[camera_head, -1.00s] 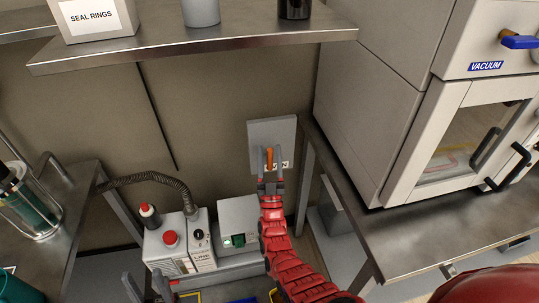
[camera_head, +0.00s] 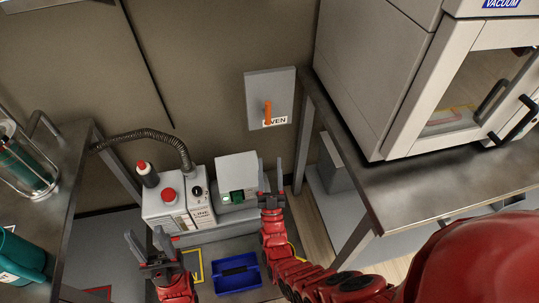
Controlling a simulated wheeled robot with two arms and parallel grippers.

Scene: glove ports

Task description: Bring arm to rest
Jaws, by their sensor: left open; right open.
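My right gripper (camera_head: 271,185) is open and empty, pointing up, below the grey wall box labelled OVEN (camera_head: 270,98). The orange lever (camera_head: 267,112) on that box is free of the gripper and stands apart from it. My red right arm (camera_head: 300,275) reaches in from the lower right. My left gripper (camera_head: 149,248) is open and empty at the lower left, in front of the pump unit with a red knob (camera_head: 168,195).
A grey vacuum oven (camera_head: 420,90) stands on a metal bench (camera_head: 440,185) at right. A left bench (camera_head: 70,170) holds a glass vessel (camera_head: 25,165) and a teal jug (camera_head: 22,260). A blue tray (camera_head: 237,273) lies on the floor between the grippers. A box with a green switch (camera_head: 236,180) stands behind.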

